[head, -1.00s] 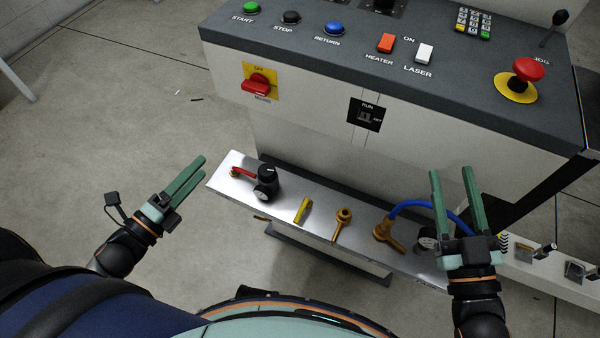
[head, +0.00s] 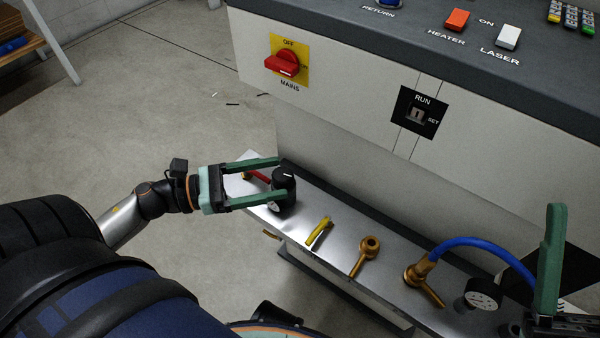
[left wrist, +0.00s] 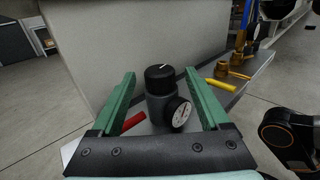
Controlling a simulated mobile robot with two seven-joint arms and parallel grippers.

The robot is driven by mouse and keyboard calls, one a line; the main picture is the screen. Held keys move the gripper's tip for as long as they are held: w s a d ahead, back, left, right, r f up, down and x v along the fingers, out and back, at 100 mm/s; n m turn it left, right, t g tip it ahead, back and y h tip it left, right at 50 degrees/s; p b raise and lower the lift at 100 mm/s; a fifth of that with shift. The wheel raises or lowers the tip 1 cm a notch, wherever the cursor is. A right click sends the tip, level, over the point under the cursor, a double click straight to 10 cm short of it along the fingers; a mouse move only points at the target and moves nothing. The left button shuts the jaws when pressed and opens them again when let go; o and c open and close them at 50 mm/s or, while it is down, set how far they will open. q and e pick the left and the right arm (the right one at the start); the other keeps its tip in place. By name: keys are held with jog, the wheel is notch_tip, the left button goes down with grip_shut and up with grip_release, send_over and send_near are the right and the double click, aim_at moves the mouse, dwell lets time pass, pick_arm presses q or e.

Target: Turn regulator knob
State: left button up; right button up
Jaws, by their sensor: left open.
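The regulator is a black cylinder with a gauge on its side, standing on the metal shelf. Its black knob (head: 284,175) has a white mark on top. In the left wrist view the knob (left wrist: 160,77) and the white gauge dial (left wrist: 180,114) sit between the fingers. My left gripper (head: 281,178) is open, with one green finger on the far side of the regulator and one on the near side. I cannot tell whether either finger touches it. My right gripper (head: 548,265) is at the right edge, partly cut off, with one finger plainly visible.
A yellow lever (head: 319,232), a brass fitting (head: 366,254), a blue hose (head: 470,246) and another gauge (head: 483,293) line the metal shelf (head: 338,259). The panel with the red mains switch (head: 286,64) rises behind.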

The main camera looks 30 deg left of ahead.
pick_arm(q)
jog(key=x, duration=0.6)
grip_shut()
dwell(0.7)
